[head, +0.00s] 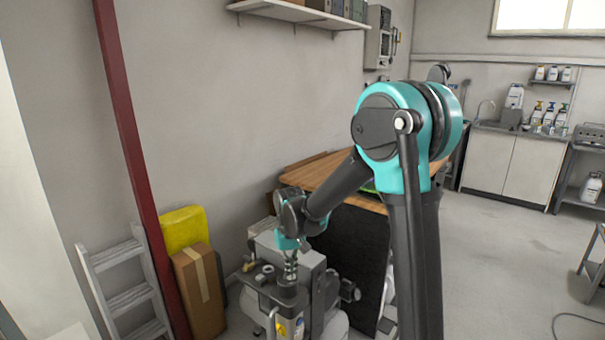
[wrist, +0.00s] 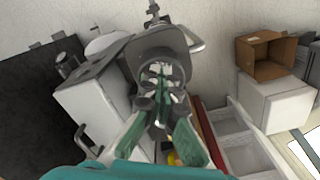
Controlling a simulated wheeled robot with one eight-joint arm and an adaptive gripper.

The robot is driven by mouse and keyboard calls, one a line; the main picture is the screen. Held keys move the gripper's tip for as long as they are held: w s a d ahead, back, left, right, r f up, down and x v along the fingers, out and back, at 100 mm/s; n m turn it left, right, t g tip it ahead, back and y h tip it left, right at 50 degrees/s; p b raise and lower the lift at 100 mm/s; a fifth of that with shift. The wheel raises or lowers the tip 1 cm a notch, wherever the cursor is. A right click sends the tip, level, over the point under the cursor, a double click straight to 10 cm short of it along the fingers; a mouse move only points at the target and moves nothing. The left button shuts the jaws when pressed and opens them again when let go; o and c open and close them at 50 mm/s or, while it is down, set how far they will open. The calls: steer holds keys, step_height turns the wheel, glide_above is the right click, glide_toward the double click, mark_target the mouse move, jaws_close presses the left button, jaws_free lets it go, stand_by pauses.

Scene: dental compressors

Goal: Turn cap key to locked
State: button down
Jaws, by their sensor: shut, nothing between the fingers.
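The fingers cover much of the cap's middle. I cannot make out the key itself or its lock position, nor whether the fingertips touch it.
A wooden-topped table (head: 325,176) stands behind the compressor. A cardboard box (head: 199,290), a yellow object (head: 182,228), a red post (head: 135,150) and a grey step ladder (head: 120,283) are to the left. Open floor (head: 500,240) lies to the right.

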steer(key=shift+s+a, duration=0.15)
steer(key=shift+a, duration=0.45)
steer(key=shift+s, duration=0.1)
stand_by(0.3)
steer(key=shift+s+r, duration=0.1)
steer(key=shift+s, duration=0.2)
steer(key=shift+r, duration=2.9)
steer(key=shift+d+f, duration=0.25)
steer(key=shift+f, duration=0.75)
steer(key=shift+d+f, duration=0.2)
steer(key=shift+f, duration=0.8)
steer(key=shift+d+f, duration=0.25)
steer(key=shift+f, duration=0.75)
steer(key=shift+s, duration=0.1)
steer(key=shift+w+a, duration=0.25)
steer(key=shift+w, duration=0.3)
